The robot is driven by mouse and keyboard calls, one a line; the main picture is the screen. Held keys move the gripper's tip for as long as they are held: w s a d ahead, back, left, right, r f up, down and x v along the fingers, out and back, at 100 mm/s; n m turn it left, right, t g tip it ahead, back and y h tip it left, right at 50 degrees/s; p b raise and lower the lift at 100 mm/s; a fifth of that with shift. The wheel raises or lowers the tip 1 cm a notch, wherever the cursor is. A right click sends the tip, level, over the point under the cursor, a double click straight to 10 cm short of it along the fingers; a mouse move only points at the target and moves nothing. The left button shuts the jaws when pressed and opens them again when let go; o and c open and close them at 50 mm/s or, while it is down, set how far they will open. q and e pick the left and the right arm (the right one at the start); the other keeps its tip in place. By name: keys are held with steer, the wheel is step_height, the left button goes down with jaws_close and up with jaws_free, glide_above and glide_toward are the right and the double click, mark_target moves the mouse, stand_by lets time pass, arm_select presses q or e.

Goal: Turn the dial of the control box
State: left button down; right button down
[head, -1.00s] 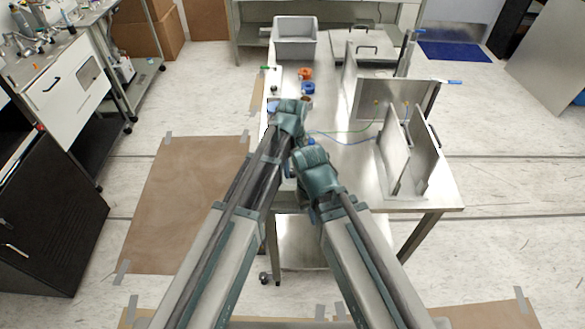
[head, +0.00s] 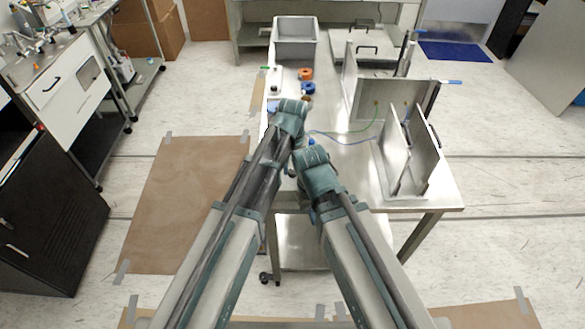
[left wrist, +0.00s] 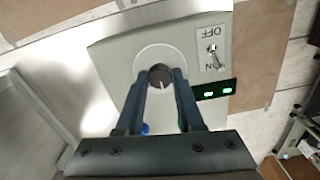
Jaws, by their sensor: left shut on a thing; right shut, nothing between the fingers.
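A white line on the dial points down in the left wrist view. A toggle switch (left wrist: 214,52) marked ON and OFF and two lit green lamps (left wrist: 214,90) sit beside it. My left gripper (left wrist: 158,82) is shut on the dial, a finger on each side. In the head view my left gripper (head: 290,110) is over the table's left side and hides the box, at least mostly. My right gripper (head: 312,158) is shut and empty, just below and right of it.
The steel table (head: 345,160) holds a grey bin (head: 296,40), orange (head: 305,73) and blue (head: 308,88) rings, and upright metal panels (head: 388,97) on the right. Green and blue wires cross the tabletop. Brown sheeting (head: 185,200) lies on the floor at left.

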mark_target(292, 171)
arm_select(q)
steer(key=m, duration=0.4)
steer(key=shift+m, duration=2.8)
steer(key=c, duration=0.5)
jaws_free()
step_height(292, 171, up, 14)
steer(key=p, duration=1.4)
steer(key=shift+f, duration=0.1)
